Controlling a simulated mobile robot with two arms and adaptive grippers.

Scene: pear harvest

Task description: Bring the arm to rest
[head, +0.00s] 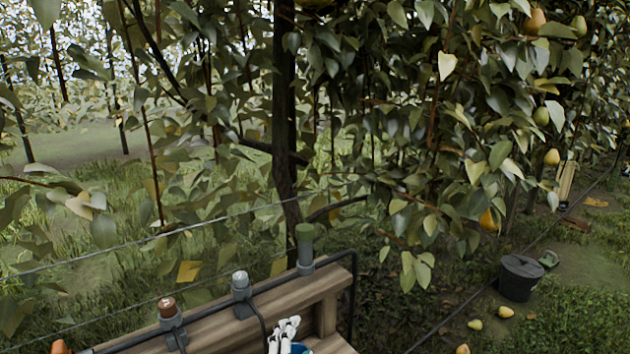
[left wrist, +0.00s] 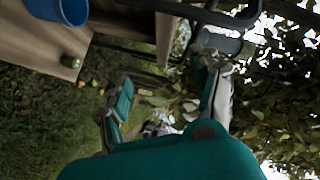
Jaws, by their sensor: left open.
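My left gripper (head: 285,331) shows only in part at the bottom edge of the head view, in front of the wooden crate or bench (head: 327,312). In the left wrist view its two teal and grey fingers (left wrist: 163,85) stand wide apart, open, with nothing seen between them. The large teal palm fills the bottom of that view. My right gripper is in neither view.
A black rail with several upright fittings (head: 242,290) runs along the wooden boards. A blue cup (left wrist: 68,10) shows in the left wrist view. Wires cross before the pear tree (head: 288,120). Pears (head: 552,157) hang at right. A dark bucket (head: 519,280) stands on grass near fallen pears (head: 505,312).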

